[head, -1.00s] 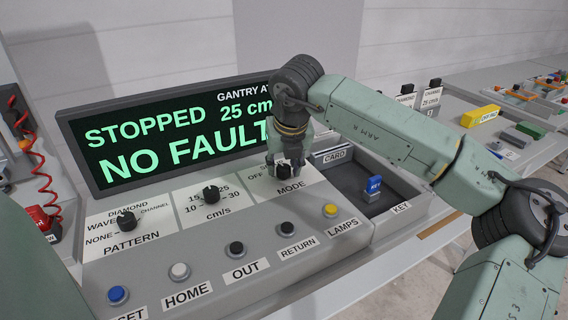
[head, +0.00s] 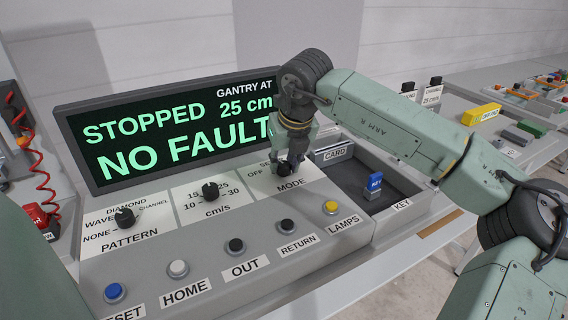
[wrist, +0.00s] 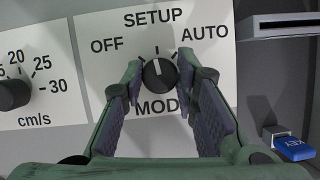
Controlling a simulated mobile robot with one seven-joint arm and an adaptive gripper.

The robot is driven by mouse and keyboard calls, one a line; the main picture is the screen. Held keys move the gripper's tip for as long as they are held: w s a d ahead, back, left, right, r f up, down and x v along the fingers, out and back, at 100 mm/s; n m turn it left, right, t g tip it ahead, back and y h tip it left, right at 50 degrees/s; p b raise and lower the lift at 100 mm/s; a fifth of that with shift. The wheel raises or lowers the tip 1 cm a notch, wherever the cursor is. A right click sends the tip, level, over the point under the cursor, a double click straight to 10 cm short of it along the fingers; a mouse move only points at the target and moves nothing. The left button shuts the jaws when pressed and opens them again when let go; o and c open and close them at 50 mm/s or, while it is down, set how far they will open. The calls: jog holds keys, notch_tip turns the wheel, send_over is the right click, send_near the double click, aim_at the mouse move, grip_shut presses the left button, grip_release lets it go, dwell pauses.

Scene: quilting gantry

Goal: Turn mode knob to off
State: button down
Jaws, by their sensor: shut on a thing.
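The black mode knob (wrist: 160,74) sits on a white panel marked OFF, SETUP and AUTO. Its white pointer line points up toward SETUP in the wrist view. My gripper (wrist: 160,72) has one finger on each side of the knob and is shut on it. In the head view my gripper (head: 291,168) is over the MODE label area and hides most of the knob (head: 283,170). The OFF label is at the upper left of the knob, and AUTO at the upper right.
The speed knob (head: 210,191) and pattern knob (head: 124,217) stand to the left. A row of push buttons runs along the front, including the yellow lamps button (head: 331,208). A blue key (head: 375,182) stands in the recess at right. The display (head: 170,130) reads STOPPED, NO FAULT.

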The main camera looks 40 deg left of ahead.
jog(key=n+g, duration=0.1)
jog(key=n, duration=0.3)
jog(key=shift+w+y+b, duration=0.1)
jog(key=shift+y+b, duration=0.3)
jog(key=shift+n+g, duration=0.8)
jog(key=shift+n, duration=0.7)
jog(key=c, duration=1.3)
grip_release()
